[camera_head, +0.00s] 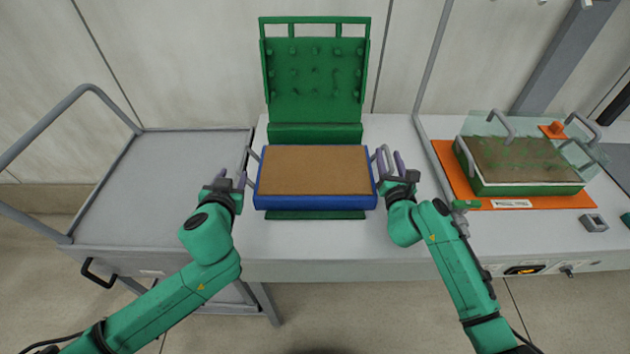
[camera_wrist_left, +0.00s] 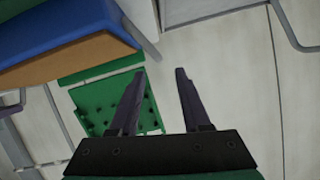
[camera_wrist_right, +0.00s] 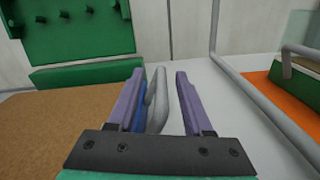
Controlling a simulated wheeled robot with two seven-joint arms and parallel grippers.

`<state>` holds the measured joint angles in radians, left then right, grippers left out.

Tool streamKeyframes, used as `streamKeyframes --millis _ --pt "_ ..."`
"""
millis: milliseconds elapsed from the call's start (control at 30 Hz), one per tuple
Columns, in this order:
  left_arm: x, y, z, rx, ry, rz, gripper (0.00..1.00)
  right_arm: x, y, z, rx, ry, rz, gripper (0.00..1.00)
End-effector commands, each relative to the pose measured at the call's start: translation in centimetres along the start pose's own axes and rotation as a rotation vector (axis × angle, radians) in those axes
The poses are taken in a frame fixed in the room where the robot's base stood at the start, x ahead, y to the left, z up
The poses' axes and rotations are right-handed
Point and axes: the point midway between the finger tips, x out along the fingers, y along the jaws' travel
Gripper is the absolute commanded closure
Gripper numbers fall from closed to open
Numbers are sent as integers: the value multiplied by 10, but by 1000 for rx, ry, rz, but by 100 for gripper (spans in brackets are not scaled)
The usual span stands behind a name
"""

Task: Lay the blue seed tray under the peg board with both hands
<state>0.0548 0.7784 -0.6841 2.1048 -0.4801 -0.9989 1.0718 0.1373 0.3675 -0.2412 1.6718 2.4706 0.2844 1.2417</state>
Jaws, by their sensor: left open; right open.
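The blue seed tray (camera_head: 315,202), filled level with brown soil, is at the foot of the green peg board (camera_head: 315,75), above a green base (camera_head: 316,215). I cannot tell whether it rests there. It has a grey handle at each end. My left gripper (camera_head: 231,178) is open and empty, just left of the left handle (camera_head: 251,155). The left wrist view shows the tray (camera_wrist_left: 55,30) and peg board (camera_wrist_left: 112,103), with no handle between the fingers. My right gripper (camera_head: 391,163) is open at the right handle, which shows between its fingers in the right wrist view (camera_wrist_right: 157,100).
A grey cart (camera_head: 160,185) with a tubular rail stands on the left. On the right, a green tray (camera_head: 530,188) with a clear cover and handles sits on an orange mat (camera_head: 447,160).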

Motion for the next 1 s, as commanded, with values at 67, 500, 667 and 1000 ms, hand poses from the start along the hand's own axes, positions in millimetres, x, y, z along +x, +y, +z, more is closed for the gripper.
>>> streamKeyframes --millis 67,500,667,1000 --pt "-9 0 1 1 -2 0 53 0 0 0 0 0 0 50" --pt "-12 0 0 1 1 -1 53 -84 0 -1 0 3 0 50" --pt "-12 0 0 1 1 -1 53 -113 0 -1 2 2 0 50" --pt "-12 0 0 0 1 -1 53 -121 0 1 0 -2 0 50"
